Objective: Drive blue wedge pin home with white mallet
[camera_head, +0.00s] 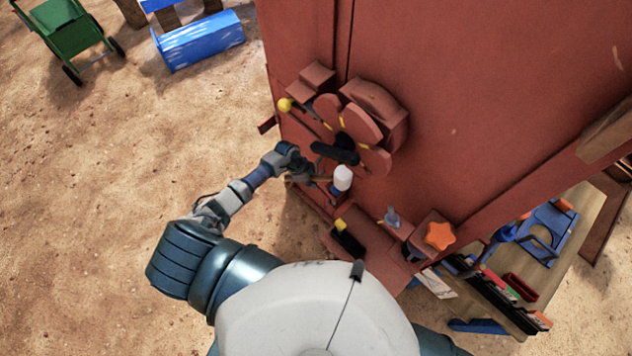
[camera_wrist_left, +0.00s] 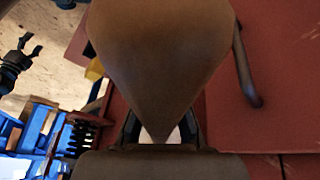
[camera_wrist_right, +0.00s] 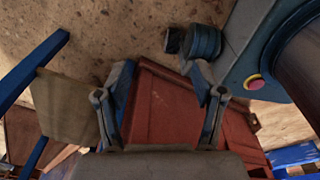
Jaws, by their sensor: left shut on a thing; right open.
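My left gripper (camera_head: 312,174) is shut on the mallet, beside the red machine's face in the head view. The mallet's white head (camera_head: 342,178) is just right of the gripper. In the left wrist view, a large brown tapering shape, likely the mallet's handle (camera_wrist_left: 160,60), runs down into the jaws (camera_wrist_left: 160,132). A small blue piece, likely the wedge pin (camera_head: 391,217), stands on a red ledge to the right of and below the mallet head, apart from it. My right gripper (camera_wrist_right: 160,98) is open and empty in the right wrist view; the head view does not show it.
A red wheel (camera_head: 375,160) and blocks project from the machine panel (camera_head: 470,90) near the mallet. An orange star knob (camera_head: 439,235) sits right of the blue piece. A wooden table (camera_head: 590,210) with tools stands at lower right.

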